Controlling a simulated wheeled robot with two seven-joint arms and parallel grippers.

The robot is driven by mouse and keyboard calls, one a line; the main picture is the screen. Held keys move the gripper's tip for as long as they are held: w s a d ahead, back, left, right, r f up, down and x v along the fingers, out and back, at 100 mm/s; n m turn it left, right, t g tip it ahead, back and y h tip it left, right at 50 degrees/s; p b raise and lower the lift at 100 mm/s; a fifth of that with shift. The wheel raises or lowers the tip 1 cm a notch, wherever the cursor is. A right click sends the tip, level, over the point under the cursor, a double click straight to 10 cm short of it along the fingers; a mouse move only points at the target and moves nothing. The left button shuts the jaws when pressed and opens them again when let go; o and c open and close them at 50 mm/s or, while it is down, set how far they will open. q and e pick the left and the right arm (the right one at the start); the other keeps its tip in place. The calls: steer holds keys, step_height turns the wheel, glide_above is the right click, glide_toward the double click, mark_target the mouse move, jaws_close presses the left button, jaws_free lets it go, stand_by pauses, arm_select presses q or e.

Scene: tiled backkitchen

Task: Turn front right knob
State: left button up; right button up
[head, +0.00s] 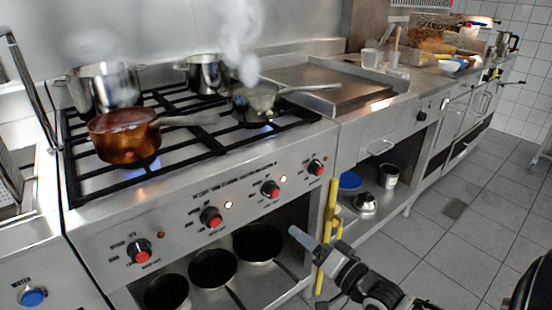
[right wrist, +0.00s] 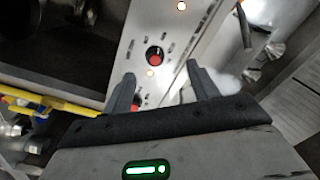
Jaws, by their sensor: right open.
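The stove's front panel carries a row of red knobs: leftmost (head: 138,250), second (head: 210,217), third (head: 270,188) and rightmost (head: 315,166). Their labels are too small to read, so I cannot tell which is the front right one. My right gripper (head: 300,235) is open and empty, below and in front of the panel's right part, apart from the knobs. In the right wrist view my right gripper (right wrist: 158,78) points at the panel. One red knob (right wrist: 154,57) shows ahead, another (right wrist: 138,99) between the fingers. My left gripper is out of view.
A copper pan (head: 122,140) and a small saucepan (head: 255,103) stand over blue flames on the front burners. Two steel pots (head: 105,88) (head: 207,75) stand behind. A yellow pipe (head: 328,225) runs beside my right gripper. Dark pans (head: 258,243) lie on the shelf below.

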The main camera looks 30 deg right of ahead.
steer(key=d+r+m+h+p, duration=0.1)
steer(key=d, duration=0.2)
steer(key=b, duration=0.1)
glide_toward(276, 195)
steer(key=shift+m, duration=0.3)
steer(key=w, duration=0.5)
steer(key=w+a, duration=0.1)
steer(key=w, duration=0.2)
steer(key=shift+w+r, duration=0.1)
steer(key=shift+w, duration=0.05)
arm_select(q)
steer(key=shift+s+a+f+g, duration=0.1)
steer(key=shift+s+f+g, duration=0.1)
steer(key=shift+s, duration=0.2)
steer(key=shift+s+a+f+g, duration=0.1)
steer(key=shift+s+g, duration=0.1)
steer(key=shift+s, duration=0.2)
arm_select(e)
steer(key=shift+w, duration=0.8)
steer(key=c, duration=1)
